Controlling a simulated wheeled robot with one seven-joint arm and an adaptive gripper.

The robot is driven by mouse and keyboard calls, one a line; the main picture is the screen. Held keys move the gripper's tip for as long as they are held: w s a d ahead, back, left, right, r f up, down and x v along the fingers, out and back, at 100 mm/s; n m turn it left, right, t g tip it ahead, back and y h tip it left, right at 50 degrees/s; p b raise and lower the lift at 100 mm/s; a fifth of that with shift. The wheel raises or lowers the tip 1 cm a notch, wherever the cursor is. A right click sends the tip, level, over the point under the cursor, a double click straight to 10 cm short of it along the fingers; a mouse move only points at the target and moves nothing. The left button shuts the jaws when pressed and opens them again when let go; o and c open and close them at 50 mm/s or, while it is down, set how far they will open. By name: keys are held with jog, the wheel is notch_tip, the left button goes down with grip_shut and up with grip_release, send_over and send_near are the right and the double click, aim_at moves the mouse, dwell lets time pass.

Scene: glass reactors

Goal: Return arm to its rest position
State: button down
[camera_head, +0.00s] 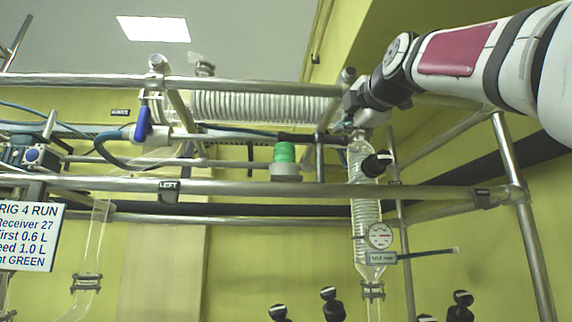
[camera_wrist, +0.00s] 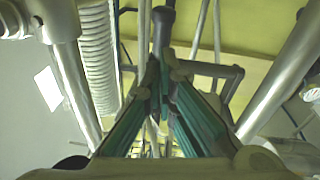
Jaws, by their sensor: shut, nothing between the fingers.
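My arm reaches in from the upper right in the head view, in front of the upper right of the metal frame. My gripper (camera_head: 358,104) is small there, by the top rail and above the vertical glass coil column (camera_head: 366,214). In the wrist view my gripper (camera_wrist: 163,70) shows its two teal-lined fingers converging at the tips, shut and empty. A dark rod-like part (camera_wrist: 162,28) lies beyond the fingertips; whether they touch it I cannot tell.
Metal rails (camera_head: 265,188) cross in front, with a ribbed horizontal tube (camera_head: 262,107) behind. A green lamp (camera_head: 284,154), a dial gauge (camera_head: 379,235) and a blue-handled valve (camera_head: 142,124) are nearby. In the wrist view, thick metal bars (camera_wrist: 281,85) flank my gripper closely. A sign (camera_head: 28,237) is at left.

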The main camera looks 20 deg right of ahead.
jog(key=d+b+v, duration=0.1)
jog(key=v, duration=0.6)
jog(key=shift+s+b, duration=0.25)
jog(key=shift+b, duration=0.1)
jog(key=shift+f, duration=0.15)
jog(key=w+a+f+m+g+y, duration=0.1)
jog(key=a+f+m+g+y, duration=0.2)
jog(key=f, duration=1.2)
jog(key=w+a+f+m+g+y, duration=0.1)
jog(key=a+f+m+g, duration=0.35)
jog(key=f, duration=1.05)
jog(key=s+a+f+m+g, duration=0.1)
jog(key=s+a+f+m, duration=0.1)
jog(key=f, duration=0.8)
jog(key=s+a+f+m+g, duration=0.2)
jog(key=s+a+f+m, duration=0.1)
jog(key=s+f, duration=0.4)
jog(key=s+a+f+m+g, duration=0.2)
jog(key=s+a+f+m, duration=0.1)
jog(key=f, duration=0.9)
jog(key=shift+s+f+m, duration=0.35)
jog(key=shift+s+m, duration=0.4)
jog(key=shift+s, duration=0.1)
jog(key=shift+g, duration=0.25)
